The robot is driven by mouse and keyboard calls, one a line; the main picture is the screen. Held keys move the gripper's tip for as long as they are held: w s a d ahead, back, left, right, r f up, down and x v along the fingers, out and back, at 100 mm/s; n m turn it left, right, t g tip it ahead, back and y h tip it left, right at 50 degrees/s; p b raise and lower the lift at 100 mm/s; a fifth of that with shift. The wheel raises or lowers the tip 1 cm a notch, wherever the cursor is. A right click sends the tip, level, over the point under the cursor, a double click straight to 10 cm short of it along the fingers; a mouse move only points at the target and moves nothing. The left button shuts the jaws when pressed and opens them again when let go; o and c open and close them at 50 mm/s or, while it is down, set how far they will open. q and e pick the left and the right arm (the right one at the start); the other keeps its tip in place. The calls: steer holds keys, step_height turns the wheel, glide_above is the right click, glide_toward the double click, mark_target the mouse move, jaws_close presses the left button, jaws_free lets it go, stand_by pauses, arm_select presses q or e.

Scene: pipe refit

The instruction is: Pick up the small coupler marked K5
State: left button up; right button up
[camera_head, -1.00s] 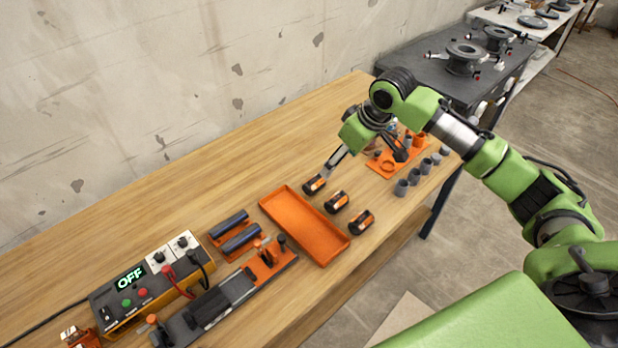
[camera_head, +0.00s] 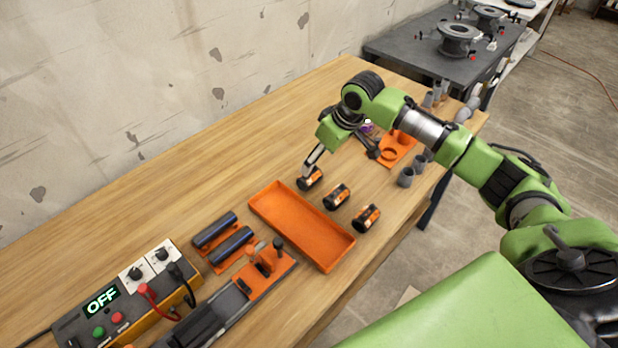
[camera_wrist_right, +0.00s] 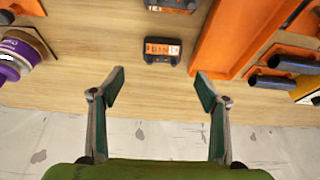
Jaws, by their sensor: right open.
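Three small black couplers with orange labels stand in a row on the wooden bench: the far one (camera_head: 309,179), the middle one (camera_head: 336,196) and the near one (camera_head: 366,218). Their markings are too small to read, so I cannot tell which is K5. My right gripper (camera_head: 341,158) is open and empty above the bench by the far coupler; one finger overlaps it in the head view. In the right wrist view, one coupler (camera_wrist_right: 162,50) lies ahead of the open fingertips (camera_wrist_right: 160,86), apart from them. Another coupler (camera_wrist_right: 172,5) is cut off at the top edge. My left gripper is out of view.
An orange tray (camera_head: 262,200) lies left of the couplers. Beyond are dark pipes (camera_head: 232,246) on an orange holder and a control box (camera_head: 105,318) reading OFF. Grey fittings (camera_head: 406,177) and an orange plate (camera_head: 404,139) stand to the right. The wall is behind.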

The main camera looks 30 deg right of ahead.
mark_target(315, 177)
steer(key=x, duration=0.4)
steer(key=shift+f, duration=0.1)
steer(key=p+x, duration=0.1)
steer(key=x, duration=0.4)
steer(key=shift+a, duration=0.1)
steer(key=shift+s, duration=0.1)
steer(key=c, duration=1.2)
